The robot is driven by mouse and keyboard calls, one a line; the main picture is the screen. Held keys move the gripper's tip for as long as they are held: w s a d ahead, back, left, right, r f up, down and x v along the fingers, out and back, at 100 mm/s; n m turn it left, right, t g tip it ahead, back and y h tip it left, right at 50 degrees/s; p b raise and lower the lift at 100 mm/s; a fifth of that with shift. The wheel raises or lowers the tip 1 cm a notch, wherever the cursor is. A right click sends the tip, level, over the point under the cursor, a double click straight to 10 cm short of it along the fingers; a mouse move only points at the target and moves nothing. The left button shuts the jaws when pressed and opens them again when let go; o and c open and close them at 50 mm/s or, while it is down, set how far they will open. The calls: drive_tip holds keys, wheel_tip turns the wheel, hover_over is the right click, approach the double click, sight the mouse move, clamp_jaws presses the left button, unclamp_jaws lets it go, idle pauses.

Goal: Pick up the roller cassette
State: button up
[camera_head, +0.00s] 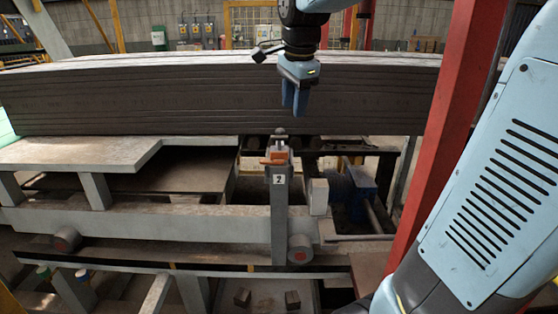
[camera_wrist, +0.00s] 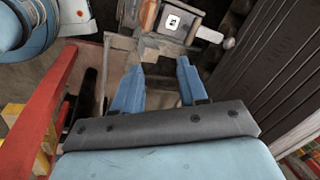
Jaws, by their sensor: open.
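What looks like the roller cassette (camera_head: 278,172) is a small grey block with a white "2" label and an orange-brown part. It sits on top of a grey upright post (camera_head: 279,222), with a rounded knob above it. In the wrist view the labelled cassette (camera_wrist: 177,24) shows at the top, beyond my fingertips, with a pale knob-ended rod to its right. My gripper (camera_head: 295,108) hangs above the cassette, pointing down and apart from it. In the wrist view my gripper (camera_wrist: 160,75) has its two blue fingers spread with nothing between them. The cassette's far side is hidden.
A long stack of dark ribbed slabs (camera_head: 200,100) runs behind the post. A red column (camera_head: 435,130) stands to the right; it also shows at left in the wrist view (camera_wrist: 45,115). A grey beam (camera_head: 150,225) crosses below. Two small brown blocks (camera_head: 242,297) (camera_head: 292,299) lie low in front.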

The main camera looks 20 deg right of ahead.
sight(282, 139)
drive_tip(key=w+m+g, duration=0.1)
drive_tip(key=w+m, duration=0.5)
drive_tip(key=w, duration=0.2)
drive_tip(key=f, duration=0.4)
drive_tip(key=w+f, duration=0.1)
drive_tip(key=f, duration=0.4)
drive_tip(key=w+f, duration=0.1)
drive_tip(key=f, duration=0.3)
drive_tip(key=shift+d+f, duration=0.1)
drive_tip(key=shift+f, duration=0.25)
drive_tip(key=shift+c, duration=0.2)
clamp_jaws()
idle(0.4)
